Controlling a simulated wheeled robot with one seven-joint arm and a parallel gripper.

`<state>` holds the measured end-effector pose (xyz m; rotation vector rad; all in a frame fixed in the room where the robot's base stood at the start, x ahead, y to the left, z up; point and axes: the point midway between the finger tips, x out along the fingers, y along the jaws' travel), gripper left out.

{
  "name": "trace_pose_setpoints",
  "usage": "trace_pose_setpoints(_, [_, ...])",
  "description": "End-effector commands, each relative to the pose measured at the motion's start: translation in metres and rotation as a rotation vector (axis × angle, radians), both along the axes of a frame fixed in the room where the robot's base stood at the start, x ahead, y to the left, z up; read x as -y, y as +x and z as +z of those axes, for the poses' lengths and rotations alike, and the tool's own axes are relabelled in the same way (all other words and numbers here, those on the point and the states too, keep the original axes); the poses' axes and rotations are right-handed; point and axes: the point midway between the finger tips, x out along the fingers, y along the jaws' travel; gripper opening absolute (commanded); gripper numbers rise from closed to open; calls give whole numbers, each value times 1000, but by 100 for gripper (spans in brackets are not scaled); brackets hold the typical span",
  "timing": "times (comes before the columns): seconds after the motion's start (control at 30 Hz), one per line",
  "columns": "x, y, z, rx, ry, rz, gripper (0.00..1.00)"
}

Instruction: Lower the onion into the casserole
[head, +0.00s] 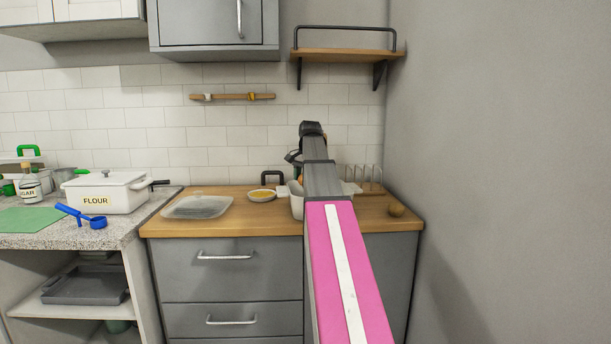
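My arm reaches over the wooden counter and hides much of what lies behind it. A small dark part of my gripper (293,157) shows left of the arm's far end; its fingers are too small and covered to read. A white vessel (296,205), perhaps the casserole, stands on the counter behind the arm, with only its left side and a bit at the right showing. A small orange-brown patch just above it may be the onion, but I cannot tell whether it is held.
A clear lidded tray (197,206) and a small dish with yellow contents (262,195) stand on the wooden counter (240,221). A wire rack (366,178) stands behind the arm. A white FLOUR box (107,195) and blue scoop (82,216) are at left. A wall closes the right.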

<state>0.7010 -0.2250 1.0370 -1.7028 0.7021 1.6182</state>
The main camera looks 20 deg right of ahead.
Motion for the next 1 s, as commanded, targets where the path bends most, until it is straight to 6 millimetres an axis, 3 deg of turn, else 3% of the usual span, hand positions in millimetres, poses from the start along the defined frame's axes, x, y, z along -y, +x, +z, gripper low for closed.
trace_pose_setpoints(1.0, [0,0,-44,0,0,0,35])
